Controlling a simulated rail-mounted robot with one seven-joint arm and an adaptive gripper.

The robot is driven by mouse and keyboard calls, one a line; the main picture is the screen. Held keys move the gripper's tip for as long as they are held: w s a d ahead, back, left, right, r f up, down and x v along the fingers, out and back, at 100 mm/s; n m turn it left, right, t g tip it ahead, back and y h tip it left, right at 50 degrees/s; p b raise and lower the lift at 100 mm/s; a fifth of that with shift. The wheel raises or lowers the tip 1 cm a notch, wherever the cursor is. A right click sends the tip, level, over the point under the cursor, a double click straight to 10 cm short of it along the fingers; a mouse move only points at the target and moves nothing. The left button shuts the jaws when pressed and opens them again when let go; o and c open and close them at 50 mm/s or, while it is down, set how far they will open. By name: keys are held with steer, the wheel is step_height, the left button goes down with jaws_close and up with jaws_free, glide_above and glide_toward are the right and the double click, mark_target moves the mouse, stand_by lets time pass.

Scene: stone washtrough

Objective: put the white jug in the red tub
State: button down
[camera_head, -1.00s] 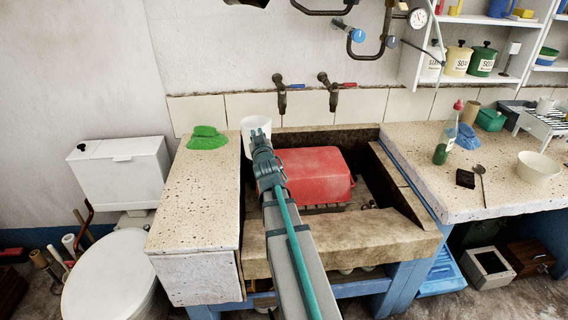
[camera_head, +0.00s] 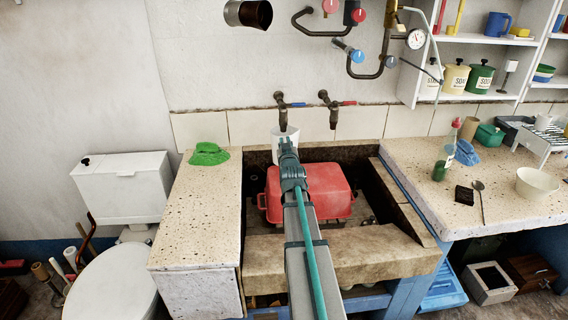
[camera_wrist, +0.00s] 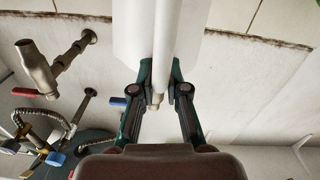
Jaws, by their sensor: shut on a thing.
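The white jug (camera_head: 284,147) is at the tip of my arm in the head view, in front of the tiled wall and beyond the red tub. My gripper (camera_head: 289,153) is shut on it. In the wrist view the white jug (camera_wrist: 200,30) fills the top middle, and the two fingers of my gripper (camera_wrist: 160,92) close on its handle. The red tub (camera_head: 330,192) sits in the stone trough and looks upside down, its flat face up. My arm hides its left middle part.
Two taps (camera_head: 331,110) stick out from the wall just above the jug. A green cloth (camera_head: 208,154) lies on the left slab (camera_head: 196,210). The right slab (camera_head: 405,160) holds a bottle, a spoon and a white bowl (camera_head: 536,183).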

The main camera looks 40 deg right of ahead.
steer(key=shift+f, duration=3.55)
steer(key=c, duration=1.2)
jaws_free()
steer(key=shift+f+b, duration=0.1)
steer(key=shift+b, duration=0.2)
steer(key=b+v, duration=0.1)
steer(key=v, duration=1.1)
